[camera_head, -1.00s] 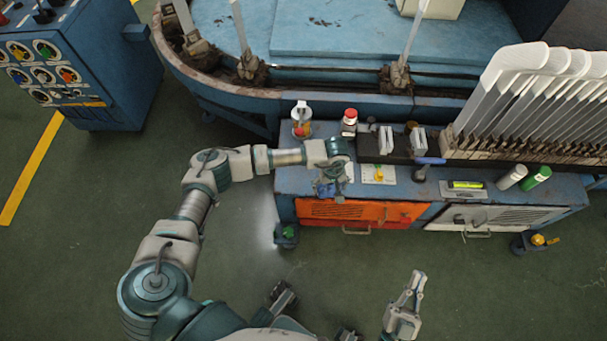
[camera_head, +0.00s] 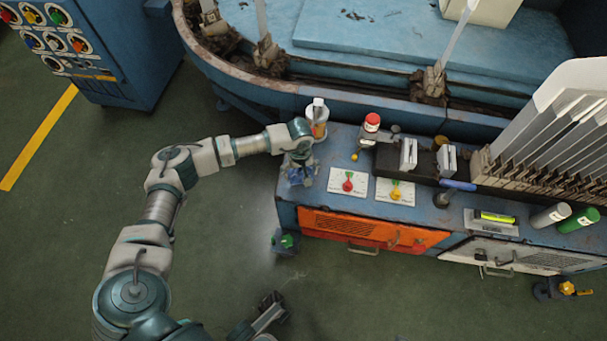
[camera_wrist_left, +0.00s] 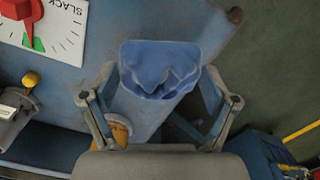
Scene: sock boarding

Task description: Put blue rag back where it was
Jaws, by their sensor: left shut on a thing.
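The blue rag (camera_wrist_left: 160,68) is crumpled between the fingers of my left gripper (camera_wrist_left: 158,88) in the left wrist view. In the head view, my left gripper (camera_head: 300,163) points down over the left end of the blue workbench (camera_head: 288,212). A bit of the blue rag (camera_head: 295,178) shows under it. I cannot tell whether the rag touches the bench top.
A white and orange container (camera_head: 317,115) stands close behind my left gripper. Upright white boards (camera_head: 565,120) stand farther right.

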